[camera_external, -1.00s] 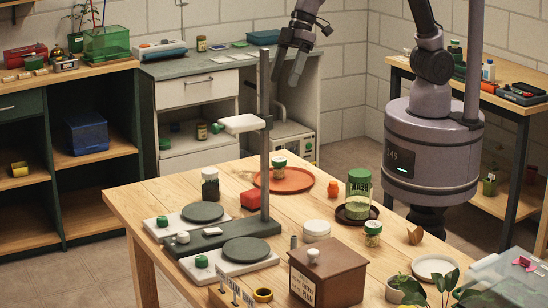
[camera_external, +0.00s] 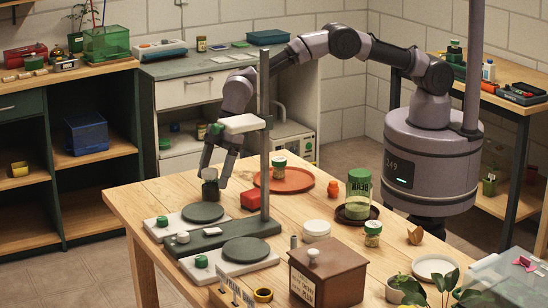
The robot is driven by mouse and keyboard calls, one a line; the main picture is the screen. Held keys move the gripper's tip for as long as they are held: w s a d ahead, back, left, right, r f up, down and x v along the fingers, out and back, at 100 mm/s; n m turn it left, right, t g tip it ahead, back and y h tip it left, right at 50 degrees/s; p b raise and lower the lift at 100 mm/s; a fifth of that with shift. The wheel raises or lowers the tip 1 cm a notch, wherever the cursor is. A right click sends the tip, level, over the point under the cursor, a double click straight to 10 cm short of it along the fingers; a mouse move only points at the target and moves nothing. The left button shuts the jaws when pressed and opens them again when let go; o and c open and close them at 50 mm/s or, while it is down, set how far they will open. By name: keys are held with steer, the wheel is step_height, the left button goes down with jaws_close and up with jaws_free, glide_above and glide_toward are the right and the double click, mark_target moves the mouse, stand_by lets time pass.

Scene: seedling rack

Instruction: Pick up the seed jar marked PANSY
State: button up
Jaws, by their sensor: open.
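My gripper (camera_external: 216,168) points down at the left side of the wooden table, with its open fingers at the top of a dark-filled jar (camera_external: 210,191). The jar stands upright behind the left scale pan. No jar's label reads as PANSY here.
A balance with a tall post (camera_external: 265,150) and a white plate (camera_external: 240,124) stands close right of my gripper. A wooden box (camera_external: 328,275) stands at the front. The table's left back corner is clear.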

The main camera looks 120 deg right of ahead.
mark_target(210, 185)
steer(key=x, duration=0.3)
steer(key=shift+d+f+b, duration=0.15)
steer(key=shift+f+b, duration=0.2)
steer(key=shift+b, duration=0.05)
steer(key=shift+r, duration=0.1)
steer(key=shift+c, duration=0.3)
steer(key=c, duration=1.6)
steer(key=shift+o, duration=0.2)
